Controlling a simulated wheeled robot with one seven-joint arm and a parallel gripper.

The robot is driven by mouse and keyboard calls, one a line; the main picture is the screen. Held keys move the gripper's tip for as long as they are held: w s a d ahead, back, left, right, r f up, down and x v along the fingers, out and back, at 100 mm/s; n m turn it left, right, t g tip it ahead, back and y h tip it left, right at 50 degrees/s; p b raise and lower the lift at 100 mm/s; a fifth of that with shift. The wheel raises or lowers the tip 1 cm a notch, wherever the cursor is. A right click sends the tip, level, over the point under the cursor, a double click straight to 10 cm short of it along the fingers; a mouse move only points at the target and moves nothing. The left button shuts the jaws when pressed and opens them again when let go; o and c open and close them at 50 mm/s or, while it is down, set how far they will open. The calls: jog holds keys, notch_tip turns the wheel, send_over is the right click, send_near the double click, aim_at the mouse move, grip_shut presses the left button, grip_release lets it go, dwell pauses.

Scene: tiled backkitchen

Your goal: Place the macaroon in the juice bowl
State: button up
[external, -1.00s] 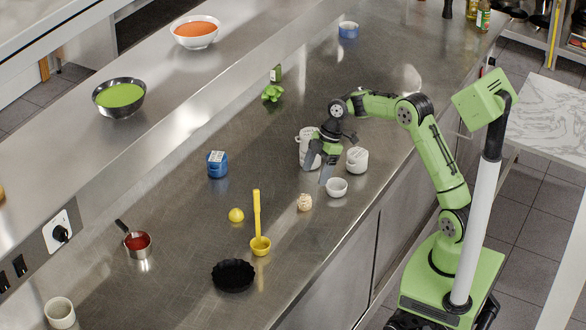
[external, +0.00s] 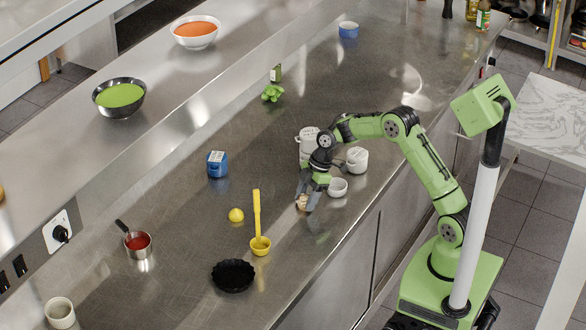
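The macaroon (external: 302,203) is a small beige round piece on the steel counter, partly hidden by my gripper. My gripper (external: 307,204) is low over the counter, pointing down, with its fingers on either side of the macaroon. Whether the fingers touch it or have closed on it cannot be told at this size. A white bowl of orange liquid (external: 195,32) and a dark bowl of green liquid (external: 119,96) stand on the raised ledge at the back left. Which of them is the juice bowl is not marked.
A small white bowl (external: 337,187) and white jars (external: 357,159) stand close to my gripper. A yellow ladle (external: 260,245), a lemon (external: 236,215), a blue container (external: 217,164), a black fluted dish (external: 233,275) and a red-filled saucepan (external: 137,242) are further left.

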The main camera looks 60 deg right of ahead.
aim_at(306, 195)
jog(key=c, duration=0.6)
notch_tip(306, 195, up, 10)
jog(key=shift+r+p, duration=0.1)
jog(key=shift+p, duration=0.85)
jog(key=s+m+t+h, duration=0.2)
jog(key=s+m+h, duration=0.3)
jog(key=s+m, duration=0.4)
jog(key=m, duration=0.7)
jog(key=shift+s+a, duration=0.25)
jog(key=shift+s, duration=0.15)
